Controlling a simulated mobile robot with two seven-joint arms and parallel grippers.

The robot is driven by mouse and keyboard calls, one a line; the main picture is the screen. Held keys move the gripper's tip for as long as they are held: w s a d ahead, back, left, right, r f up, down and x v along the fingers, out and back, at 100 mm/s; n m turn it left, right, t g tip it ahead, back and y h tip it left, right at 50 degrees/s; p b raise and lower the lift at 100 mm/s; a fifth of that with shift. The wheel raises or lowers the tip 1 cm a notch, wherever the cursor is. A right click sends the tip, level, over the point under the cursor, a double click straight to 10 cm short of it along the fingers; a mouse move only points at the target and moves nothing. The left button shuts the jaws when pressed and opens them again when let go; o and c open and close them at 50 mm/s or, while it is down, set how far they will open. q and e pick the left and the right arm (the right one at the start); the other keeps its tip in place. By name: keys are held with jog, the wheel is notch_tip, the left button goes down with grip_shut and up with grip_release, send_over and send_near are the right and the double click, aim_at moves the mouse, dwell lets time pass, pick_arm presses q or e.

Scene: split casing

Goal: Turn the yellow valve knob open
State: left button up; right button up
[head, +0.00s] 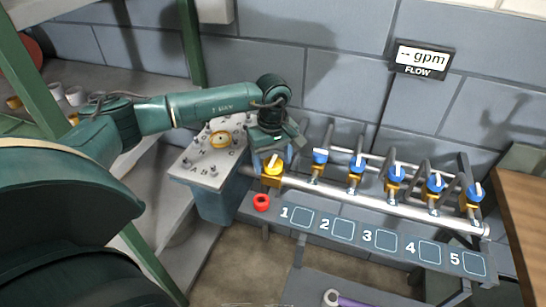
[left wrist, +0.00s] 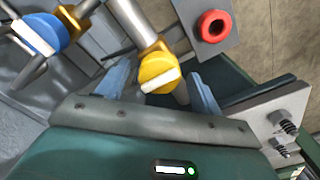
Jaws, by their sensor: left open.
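The yellow valve knob (head: 272,170) sits at the left end of the silver pipe, with a pale bar across its top. It also shows in the left wrist view (left wrist: 160,73), between the two fingers. My left gripper (head: 273,150) is right above and behind the knob in the head view, pointing down. Its fingers (left wrist: 158,88) are open, one on each side of the knob, with gaps visible; I cannot tell whether either touches it. My right gripper is not in view.
Several blue valve knobs (head: 356,164) line the pipe to the right. A red ring (head: 261,202) lies just in front of the yellow knob. A panel with bolts (head: 207,168) stands at left. The flow display (head: 422,59) reads "-- gpm". Numbered squares line the bench front.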

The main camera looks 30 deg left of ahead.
pick_arm(q)
jog(key=shift+c, duration=0.3)
jog(key=c, duration=0.9)
